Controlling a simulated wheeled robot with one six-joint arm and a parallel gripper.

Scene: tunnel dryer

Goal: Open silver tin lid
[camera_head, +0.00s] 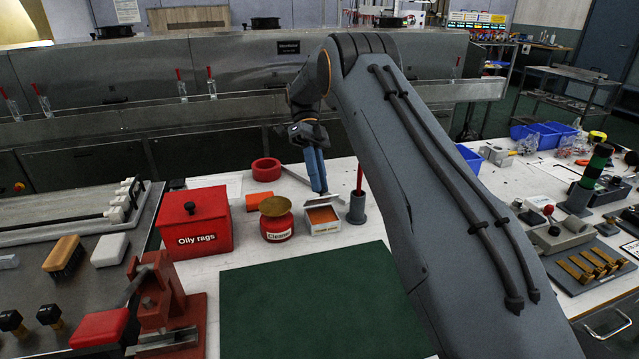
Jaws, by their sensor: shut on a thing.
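A small silver-white tin (325,229) stands on the white worktop, just right of the red Cleaner tin. Its top shows an orange inside, so it looks open. My gripper (320,189) points down with its blue fingers close together at the tin's back edge. The fingers are shut on what looks like the raised lid of the silver tin, a thin light edge at the fingertips. The lid is small and partly hidden by the fingers, so its exact angle is unclear.
Close by are a red Cleaner tin (277,228) with a brass-coloured top, a grey holder (357,209) with a red rod, a red ring (266,169) and an Oily rags box (195,222). A green mat (310,305) lies clear in front. My arm covers the right.

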